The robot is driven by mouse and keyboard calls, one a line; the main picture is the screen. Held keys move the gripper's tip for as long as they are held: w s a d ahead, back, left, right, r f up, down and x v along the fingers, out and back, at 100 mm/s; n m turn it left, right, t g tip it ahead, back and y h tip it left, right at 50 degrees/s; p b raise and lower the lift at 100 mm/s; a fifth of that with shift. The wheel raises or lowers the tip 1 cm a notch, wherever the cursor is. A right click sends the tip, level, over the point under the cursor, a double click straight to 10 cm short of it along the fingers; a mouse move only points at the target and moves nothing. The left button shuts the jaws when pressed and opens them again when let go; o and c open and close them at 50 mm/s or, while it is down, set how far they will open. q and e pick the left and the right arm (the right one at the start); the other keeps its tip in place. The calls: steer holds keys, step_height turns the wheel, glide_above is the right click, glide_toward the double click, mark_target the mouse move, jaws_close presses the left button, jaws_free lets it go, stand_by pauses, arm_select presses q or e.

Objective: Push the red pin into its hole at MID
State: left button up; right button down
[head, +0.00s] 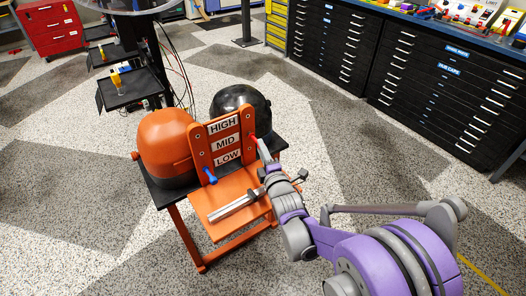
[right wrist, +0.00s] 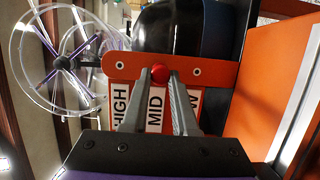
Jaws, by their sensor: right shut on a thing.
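The red pin (right wrist: 160,73) shows its round head between my right fingertips in the right wrist view. It sits at the MID row on the edge of the orange panel (right wrist: 107,64), between two light-ringed holes. My right gripper (right wrist: 160,80) is shut on it. In the head view, my right gripper (head: 260,142) reaches the panel's right side, with a bit of the red pin (head: 253,137) showing. The MID label (head: 222,143) is between HIGH and LOW. How deep the pin sits is hidden. My left gripper is not in view.
A blue pin (head: 210,176) sits at the panel's left side by LOW. An orange helmet-like dome (head: 165,140) and a black one (head: 240,103) stand behind the panel. A grey bar (head: 236,206) lies on the orange seat (head: 222,230) below. Black drawer cabinets (head: 400,65) stand at the back right.

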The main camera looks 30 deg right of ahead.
steer(key=shift+w, duration=0.65)
steer(key=c, duration=0.6)
jaws_free()
steer(key=v, duration=1.1)
steer(key=shift+p, duration=0.35)
